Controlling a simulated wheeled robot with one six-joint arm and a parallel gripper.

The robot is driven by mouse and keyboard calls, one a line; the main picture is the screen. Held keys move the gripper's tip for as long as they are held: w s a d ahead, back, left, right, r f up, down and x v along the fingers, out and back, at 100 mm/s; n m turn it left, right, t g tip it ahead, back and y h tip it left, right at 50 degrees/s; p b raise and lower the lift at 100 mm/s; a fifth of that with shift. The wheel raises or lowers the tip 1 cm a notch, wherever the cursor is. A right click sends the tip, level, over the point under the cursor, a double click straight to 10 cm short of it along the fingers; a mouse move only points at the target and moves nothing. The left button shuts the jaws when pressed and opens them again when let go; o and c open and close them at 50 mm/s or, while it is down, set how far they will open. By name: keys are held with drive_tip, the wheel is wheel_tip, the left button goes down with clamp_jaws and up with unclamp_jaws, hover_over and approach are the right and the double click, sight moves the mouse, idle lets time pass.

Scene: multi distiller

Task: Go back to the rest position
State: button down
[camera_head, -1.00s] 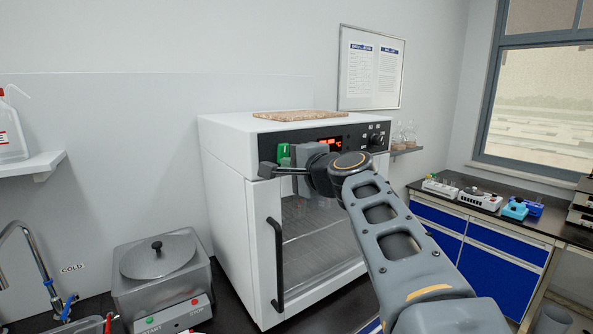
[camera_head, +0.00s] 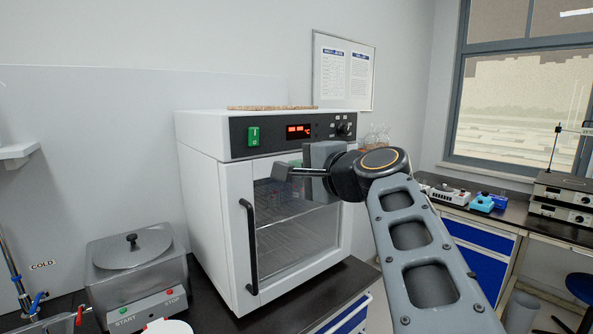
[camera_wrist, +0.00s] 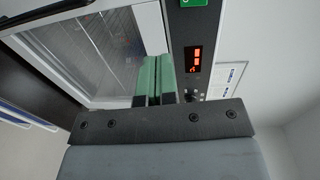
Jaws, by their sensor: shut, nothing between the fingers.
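My gripper (camera_head: 277,172) is in front of the upper glass door of a white oven and below its black control panel. Its fingers are together with nothing visible between them. In the wrist view its green fingertips (camera_wrist: 155,80) lie side by side, with the oven door glass behind them. The white oven (camera_head: 205,190) stands on the dark counter with its door shut. A green switch (camera_head: 253,136) and a lit red display (camera_head: 298,130) show on its panel. The gripper appears apart from the switch.
A steel lidded bath (camera_head: 135,265) with start and stop buttons stands left of the oven. A brown board (camera_head: 272,107) lies on top of the oven. Glass flasks (camera_head: 377,135) are on a shelf at right. Blue cabinets (camera_head: 465,265) with instruments stand farther right.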

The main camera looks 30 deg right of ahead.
drive_tip(key=shift+s, duration=0.25)
drive_tip(key=shift+a, duration=0.1)
idle(0.3)
wheel_tip(320, 180, down, 19)
drive_tip(key=s+n+g+h+p, duration=0.2)
drive_tip(key=n+g, duration=0.5)
drive_tip(key=s+a+f+n+g+p, duration=0.2)
drive_tip(key=s+a+f+n+g, duration=0.1)
drive_tip(key=f, duration=0.3)
drive_tip(key=s+a+f+n+g+h+p, duration=0.1)
drive_tip(key=s+a+f+n+g+p, duration=0.1)
drive_tip(key=s+a+f+n, duration=0.3)
drive_tip(key=shift+s+f+n+g, duration=0.35)
drive_tip(key=shift+f+n+g, duration=0.05)
drive_tip(key=shift+f, duration=0.1)
drive_tip(key=c, duration=1.8)
unclamp_jaws()
